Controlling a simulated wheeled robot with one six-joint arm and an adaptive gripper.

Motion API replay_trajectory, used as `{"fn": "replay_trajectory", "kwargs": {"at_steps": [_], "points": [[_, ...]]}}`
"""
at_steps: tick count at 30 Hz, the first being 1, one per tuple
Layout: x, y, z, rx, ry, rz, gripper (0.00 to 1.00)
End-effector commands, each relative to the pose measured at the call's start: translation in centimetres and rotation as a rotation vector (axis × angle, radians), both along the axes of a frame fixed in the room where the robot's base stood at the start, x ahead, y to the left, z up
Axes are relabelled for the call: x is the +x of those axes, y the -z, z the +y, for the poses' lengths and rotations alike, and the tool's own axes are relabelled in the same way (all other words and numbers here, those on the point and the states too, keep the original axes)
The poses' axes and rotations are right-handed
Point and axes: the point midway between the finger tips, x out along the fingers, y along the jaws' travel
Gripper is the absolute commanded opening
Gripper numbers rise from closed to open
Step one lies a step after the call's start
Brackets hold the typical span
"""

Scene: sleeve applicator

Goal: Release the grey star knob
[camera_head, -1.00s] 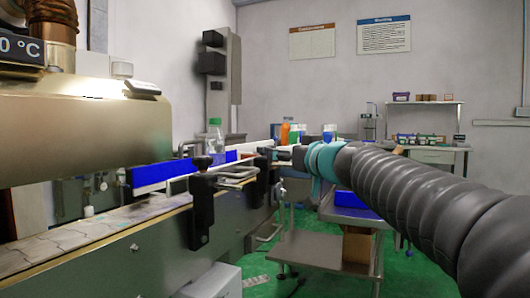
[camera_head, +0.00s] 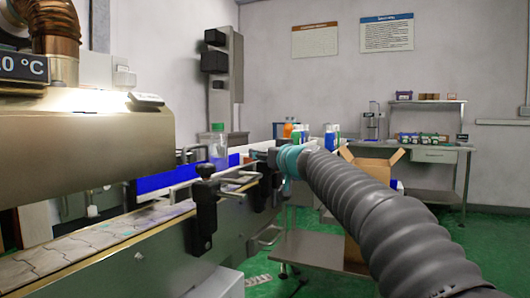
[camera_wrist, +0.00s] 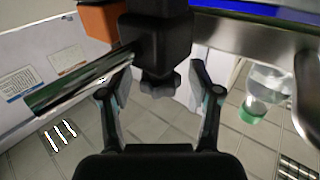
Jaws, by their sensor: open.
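The grey star knob (camera_wrist: 160,84) sits under a black clamp block (camera_wrist: 162,40) in the wrist view. My gripper (camera_wrist: 162,75) is open, with one finger on each side of the knob. Gaps show between the knob and both fingers, so I see no contact. In the head view my gripper (camera_head: 272,157) is at the conveyor's side rail, near a black bracket (camera_head: 262,180). The knob cannot be made out there.
A clear bottle with a green cap (camera_head: 217,150) stands on the conveyor; it also shows in the wrist view (camera_wrist: 262,90). A metal rod (camera_wrist: 80,82) runs beside my left finger. An open carton (camera_head: 375,165) stands behind my arm.

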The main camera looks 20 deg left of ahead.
Motion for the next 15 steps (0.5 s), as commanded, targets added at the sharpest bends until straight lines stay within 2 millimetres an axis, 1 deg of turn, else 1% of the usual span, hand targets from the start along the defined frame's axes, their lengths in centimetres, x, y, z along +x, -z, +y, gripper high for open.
{"fn": "replay_trajectory", "kwargs": {"at_steps": [5,6,8,9,11,12,13,15], "points": [[-0.01,0.03,0.01,0.0,0.0,0.0,0.63],[-0.01,0.03,0.01,0.0,0.0,0.0,0.58],[-0.02,0.03,0.02,0.0,0.0,0.0,0.43],[-0.02,0.03,0.02,0.0,0.0,0.0,0.33],[-0.02,0.02,0.02,0.0,-0.001,0.0,0.18],[-0.02,0.02,0.02,0.0,-0.001,0.0,0.08],[-0.02,0.02,0.02,0.0,-0.001,0.0,0.02],[-0.03,0.05,0.34,0.0,-0.001,0.0,0.02]]}}
